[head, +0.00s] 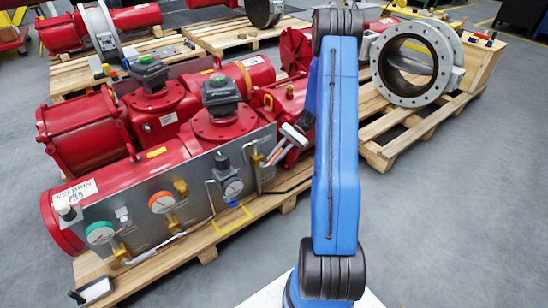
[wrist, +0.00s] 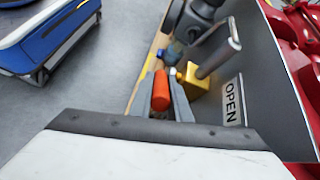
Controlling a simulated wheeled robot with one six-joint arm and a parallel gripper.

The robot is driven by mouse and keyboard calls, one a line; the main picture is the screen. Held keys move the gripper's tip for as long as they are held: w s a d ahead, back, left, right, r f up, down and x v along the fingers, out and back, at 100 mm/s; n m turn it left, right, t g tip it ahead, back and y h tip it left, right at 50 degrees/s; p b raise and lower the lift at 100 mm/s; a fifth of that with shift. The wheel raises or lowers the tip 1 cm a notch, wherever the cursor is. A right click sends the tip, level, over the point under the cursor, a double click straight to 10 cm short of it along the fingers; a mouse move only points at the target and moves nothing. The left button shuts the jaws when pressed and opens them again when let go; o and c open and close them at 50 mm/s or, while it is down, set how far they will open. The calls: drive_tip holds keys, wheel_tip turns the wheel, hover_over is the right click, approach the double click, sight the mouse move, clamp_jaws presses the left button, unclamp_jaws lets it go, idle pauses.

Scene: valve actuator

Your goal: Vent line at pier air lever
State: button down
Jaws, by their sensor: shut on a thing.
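The red actuator with the PIER nameplate (head: 76,193) lies on the front pallet, with a grey panel (head: 140,215) along its side. At the panel's right end is an orange lever handle (head: 275,155). My gripper (wrist: 166,98) is shut on this orange handle (wrist: 160,90); the handle shows between its two grey fingers in the wrist view. A brass valve body (wrist: 194,79) sits just beyond, beside an OPEN label (wrist: 232,102) on the panel. In the head view the gripper is small, and its fingertips are hard to make out.
Gauges with green (head: 100,232) and orange (head: 162,203) rims and brass fittings stand out from the panel. A second red actuator (head: 85,130) lies behind. A large flanged valve (head: 412,65) stands on the right pallet. Grey floor (head: 455,220) is clear at right.

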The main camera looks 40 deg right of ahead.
drive_tip(key=shift+d+f+y, duration=0.2)
drive_tip(key=shift+y, duration=0.2)
drive_tip(key=c, duration=1.7)
unclamp_jaws()
drive_tip(key=shift+o, duration=0.2)
drive_tip(key=v, duration=1.7)
drive_tip(key=shift+d, duration=0.25)
